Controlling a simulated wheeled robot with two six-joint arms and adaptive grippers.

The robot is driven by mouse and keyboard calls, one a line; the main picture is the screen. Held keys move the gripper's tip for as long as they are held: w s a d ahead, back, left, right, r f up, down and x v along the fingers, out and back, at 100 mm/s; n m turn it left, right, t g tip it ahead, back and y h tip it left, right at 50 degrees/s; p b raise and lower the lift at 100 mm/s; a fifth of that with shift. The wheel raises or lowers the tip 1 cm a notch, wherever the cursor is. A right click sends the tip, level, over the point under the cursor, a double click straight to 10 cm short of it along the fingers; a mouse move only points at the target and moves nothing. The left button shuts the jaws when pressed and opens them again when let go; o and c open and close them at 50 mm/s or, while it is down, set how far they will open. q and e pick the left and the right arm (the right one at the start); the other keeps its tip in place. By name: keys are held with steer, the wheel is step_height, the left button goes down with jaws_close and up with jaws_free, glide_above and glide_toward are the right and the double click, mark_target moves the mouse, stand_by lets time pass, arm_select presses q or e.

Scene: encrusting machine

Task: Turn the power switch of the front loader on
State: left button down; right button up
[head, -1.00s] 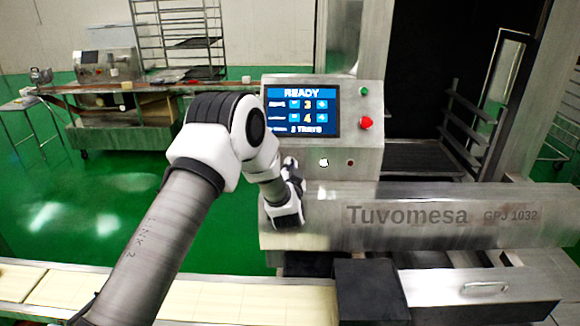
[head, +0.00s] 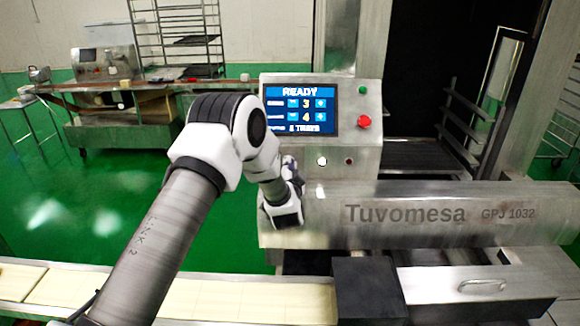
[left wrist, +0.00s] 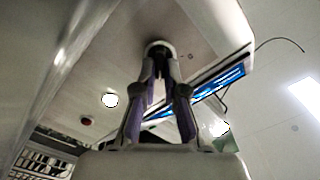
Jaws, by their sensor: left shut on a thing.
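The front loader is the steel machine (head: 400,215) marked Tuvomesa GPJ 1032, with an upright control box (head: 372,95) on its left part. My left gripper (head: 292,168) is at the lower left of the box's front. In the left wrist view, the gripper's fingers (left wrist: 160,60) converge and are shut on a dark round knob, the power switch (left wrist: 158,44), on the panel. The switch is hidden behind my gripper in the head view, and its turned position cannot be told. My right gripper is not in view.
The screen (head: 301,109) is lit and reads READY. A white round lamp or button (head: 322,161), a small dark red one (head: 348,161), a red knob (head: 364,121) and a green button (head: 362,90) are close by. A conveyor (head: 220,297) runs along the front.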

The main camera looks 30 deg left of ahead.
arm_select(q)
steer(key=c, duration=1.5)
jaws_free()
steer(key=shift+o, duration=1.3)
steer(key=shift+w+a+f, duration=0.1)
steer(key=shift+a, duration=0.05)
steer(key=v, duration=1.2)
steer(key=shift+f, duration=0.1)
